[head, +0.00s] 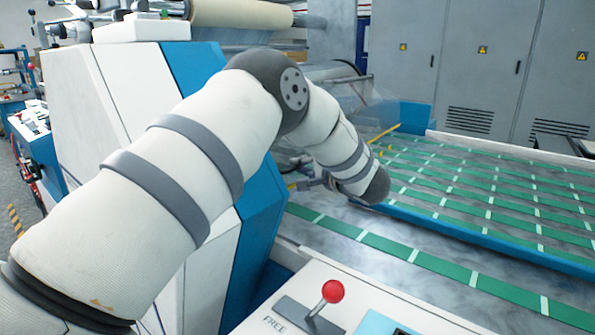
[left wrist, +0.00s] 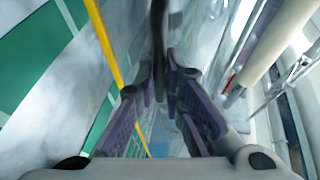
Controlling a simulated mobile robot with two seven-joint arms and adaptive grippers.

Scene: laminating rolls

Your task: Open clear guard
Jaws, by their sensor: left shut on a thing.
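The clear guard (head: 352,92) is a see-through panel below the rollers, beyond my left arm in the head view. My left gripper (head: 305,184) is small and mostly hidden behind my own forearm there. In the left wrist view, the purple-grey fingers of my left gripper (left wrist: 160,82) are closed around a thin dark bar (left wrist: 158,35) that runs up the picture between them. The bar appears to be the guard's handle or edge, but blur hides how it joins the panel. My right gripper is in neither view.
A conveyor with green belts (head: 440,262) spreads to the right. A control panel with a red-knobbed lever (head: 332,292) stands in front. A large cream roll (head: 240,13) is at the top. A yellow bar (left wrist: 105,45) passes left of the fingers. Grey cabinets (head: 470,60) stand behind.

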